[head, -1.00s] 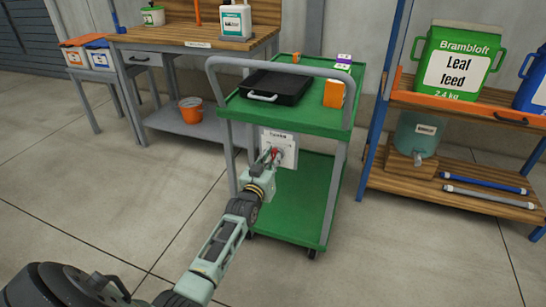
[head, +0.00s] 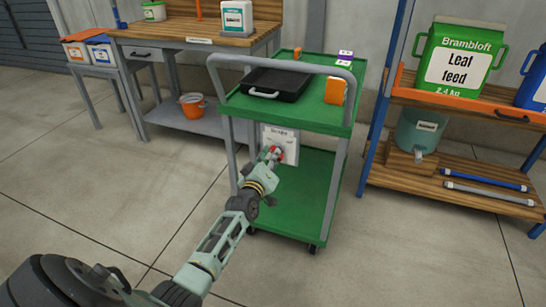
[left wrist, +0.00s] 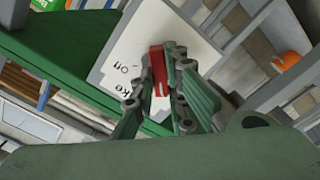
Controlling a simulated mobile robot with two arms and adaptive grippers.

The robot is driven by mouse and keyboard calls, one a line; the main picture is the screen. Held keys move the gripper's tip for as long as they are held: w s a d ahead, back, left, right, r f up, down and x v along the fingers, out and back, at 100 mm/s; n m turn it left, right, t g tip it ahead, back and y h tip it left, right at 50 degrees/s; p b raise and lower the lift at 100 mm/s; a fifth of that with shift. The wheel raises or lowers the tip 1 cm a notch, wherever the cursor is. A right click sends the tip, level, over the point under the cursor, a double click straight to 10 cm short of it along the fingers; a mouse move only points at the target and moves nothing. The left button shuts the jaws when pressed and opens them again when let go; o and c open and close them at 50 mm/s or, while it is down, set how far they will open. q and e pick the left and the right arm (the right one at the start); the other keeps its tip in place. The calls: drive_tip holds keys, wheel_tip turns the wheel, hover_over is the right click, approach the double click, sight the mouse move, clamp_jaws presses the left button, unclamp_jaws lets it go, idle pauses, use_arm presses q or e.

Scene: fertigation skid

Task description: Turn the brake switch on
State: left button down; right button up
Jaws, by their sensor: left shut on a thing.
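The brake switch is a white panel (head: 280,137) with a red lever (head: 278,150), mounted on the green cart between its two decks. In the left wrist view the panel (left wrist: 148,32) is tilted, with black lettering partly hidden. The red lever (left wrist: 158,68) stands out from the panel between my fingers. My left gripper (head: 272,155) reaches the panel from the front and is shut on the lever; its fingers also show in the left wrist view (left wrist: 158,92). The lever's exact angle is hard to tell. My right gripper is out of view.
The green cart (head: 290,110) has a grey push handle (head: 285,63) above my forearm and a black tray (head: 276,86) on top. A workbench (head: 185,38) stands behind left, a shelf rack (head: 460,103) to the right. The floor in front is clear.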

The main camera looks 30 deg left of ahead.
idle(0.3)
use_arm(q)
drive_tip(key=c, duration=1.8)
unclamp_jaws()
drive_tip(key=shift+o, duration=0.2)
drive_tip(key=v, duration=1.2)
